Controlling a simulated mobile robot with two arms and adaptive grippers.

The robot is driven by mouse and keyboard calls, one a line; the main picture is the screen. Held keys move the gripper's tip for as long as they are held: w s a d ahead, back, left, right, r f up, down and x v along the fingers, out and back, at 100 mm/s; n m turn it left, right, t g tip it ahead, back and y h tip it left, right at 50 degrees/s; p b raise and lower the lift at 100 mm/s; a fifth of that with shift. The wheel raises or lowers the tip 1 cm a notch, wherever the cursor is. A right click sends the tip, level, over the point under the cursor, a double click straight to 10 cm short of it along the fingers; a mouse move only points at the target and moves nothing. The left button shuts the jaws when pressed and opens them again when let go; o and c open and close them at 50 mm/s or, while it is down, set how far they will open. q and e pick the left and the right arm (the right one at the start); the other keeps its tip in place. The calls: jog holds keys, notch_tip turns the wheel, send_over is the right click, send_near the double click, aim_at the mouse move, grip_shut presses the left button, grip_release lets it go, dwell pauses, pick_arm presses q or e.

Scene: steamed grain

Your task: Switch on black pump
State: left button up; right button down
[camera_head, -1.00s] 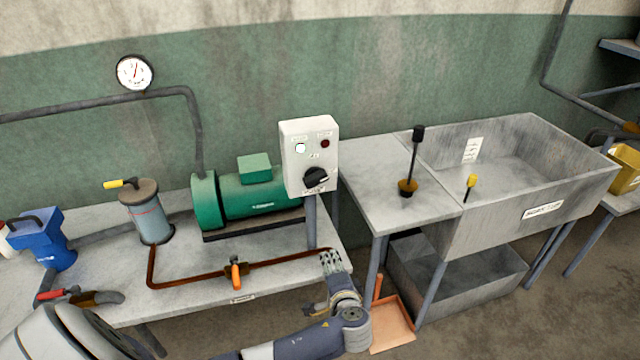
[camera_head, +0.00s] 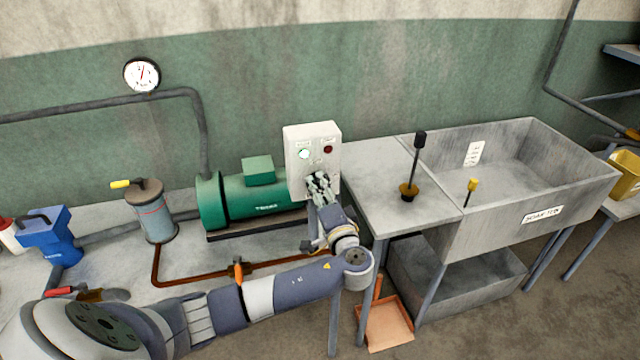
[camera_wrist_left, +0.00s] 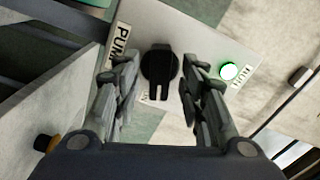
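A white control box (camera_head: 312,143) stands beside the green motor. In the left wrist view its face carries a black rotary knob (camera_wrist_left: 158,66) next to a label reading "PUM…". A lit green lamp (camera_wrist_left: 229,71) sits beside a "RUN" label; it looks pale in the head view (camera_head: 304,154). My left gripper (camera_head: 320,180) is in front of the box's lower part and hides the knob in the head view. In the wrist view its fingers are open, one on each side of the knob, with gaps visible. My right gripper is out of view.
The green motor (camera_head: 250,200) is left of the box. The dark red lamp (camera_head: 328,149) is at its upper right. The orange-handled pipe (camera_head: 205,277) runs below.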

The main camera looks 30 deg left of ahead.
pick_arm(q)
jog(key=shift+w+a, duration=0.4)
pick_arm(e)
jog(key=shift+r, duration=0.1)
pick_arm(q)
grip_shut()
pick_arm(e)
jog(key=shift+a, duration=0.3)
